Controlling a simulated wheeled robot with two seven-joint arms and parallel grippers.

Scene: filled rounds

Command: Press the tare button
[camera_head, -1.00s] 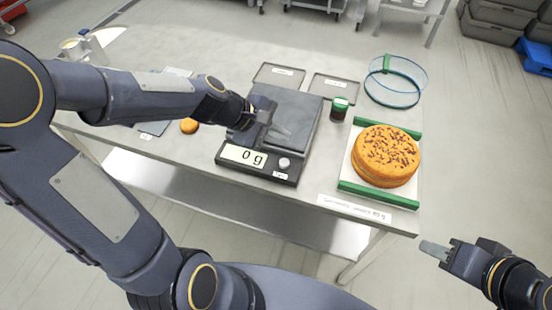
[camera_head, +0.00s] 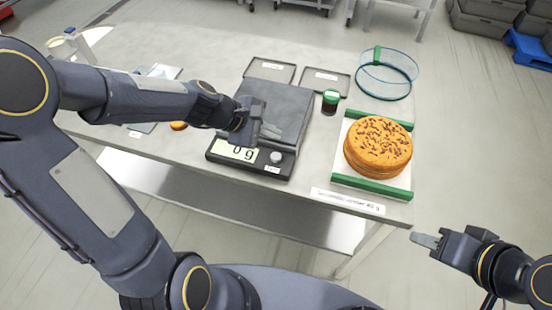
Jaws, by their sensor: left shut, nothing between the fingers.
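The dark scale (camera_head: 297,112) stands on the table with its display (camera_head: 234,151) facing me; the display is partly hidden by my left arm and the visible part reads like "0 g". The round light tare button (camera_head: 277,157) sits on the scale's front panel, right of the display, with a small label below it. My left gripper (camera_head: 272,132) is shut and empty. Its fingertips appear just behind the button, over the front of the weighing plate; I cannot tell how high above. My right gripper (camera_head: 424,240) is off the table at the lower right; its fingers look close together.
A round sprinkled cake (camera_head: 378,147) lies on a white board with green bars, right of the scale. A small orange bun (camera_head: 179,126) shows beside my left arm.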

